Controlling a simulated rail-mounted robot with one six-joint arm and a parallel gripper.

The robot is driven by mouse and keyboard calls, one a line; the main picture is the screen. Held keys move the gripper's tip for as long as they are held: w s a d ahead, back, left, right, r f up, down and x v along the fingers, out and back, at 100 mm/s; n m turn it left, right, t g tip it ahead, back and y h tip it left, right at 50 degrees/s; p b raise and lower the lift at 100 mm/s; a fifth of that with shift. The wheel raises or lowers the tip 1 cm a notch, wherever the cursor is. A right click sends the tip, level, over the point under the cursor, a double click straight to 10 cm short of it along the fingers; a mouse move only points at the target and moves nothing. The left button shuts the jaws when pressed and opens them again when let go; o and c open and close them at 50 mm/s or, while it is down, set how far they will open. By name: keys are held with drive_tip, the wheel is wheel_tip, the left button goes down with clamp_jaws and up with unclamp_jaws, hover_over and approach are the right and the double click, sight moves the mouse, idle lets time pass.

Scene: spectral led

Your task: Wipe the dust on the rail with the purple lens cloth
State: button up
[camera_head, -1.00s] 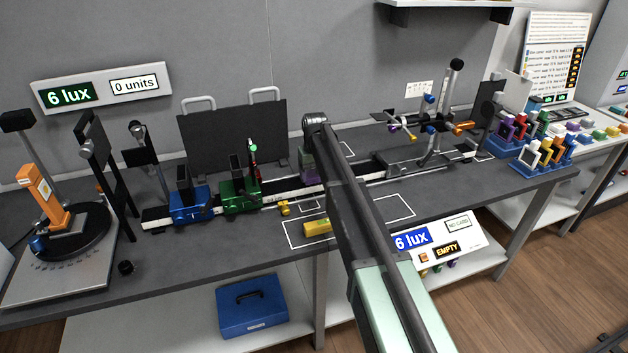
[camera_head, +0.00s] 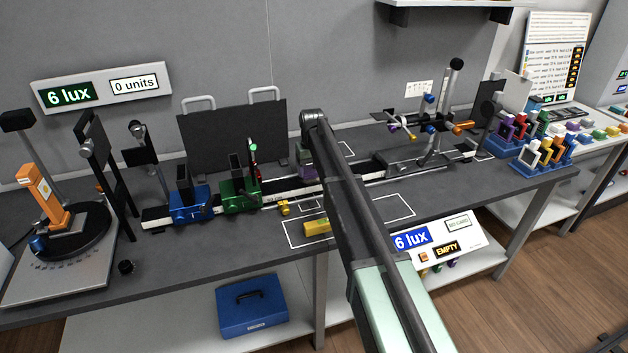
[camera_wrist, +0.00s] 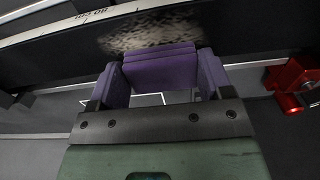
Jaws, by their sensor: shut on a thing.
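In the wrist view my gripper (camera_wrist: 160,84) is shut on the purple lens cloth (camera_wrist: 160,66), which is folded and spans between the two fingers. Just beyond the cloth's edge, a speckled tan dust patch (camera_wrist: 150,33) lies on the dark face of the rail (camera_wrist: 55,50). The cloth's far edge meets the lower border of the dust in the picture; I cannot tell if it touches. In the head view the rail (camera_head: 292,194) runs along the bench, and my arm hides most of the gripper.
A blue carriage (camera_head: 189,204) and a green carriage (camera_head: 239,193) sit on the rail left of my arm. A yellow block (camera_head: 317,227) lies on the bench in front. A red part (camera_wrist: 292,85) is at the right in the wrist view. A dark panel (camera_head: 225,137) stands behind.

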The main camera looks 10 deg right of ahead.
idle(0.4)
drive_tip(key=s, duration=0.4)
drive_tip(key=shift+s+d+f, duration=0.15)
drive_tip(key=shift+s+d, duration=0.2)
drive_tip(key=shift+s, duration=0.05)
drive_tip(key=shift+c, duration=0.4)
drive_tip(key=shift+w+r+p, duration=0.15)
drive_tip(key=shift+r+p, duration=0.65)
drive_tip(key=shift+r, duration=0.1)
drive_tip(key=shift+f, duration=0.15)
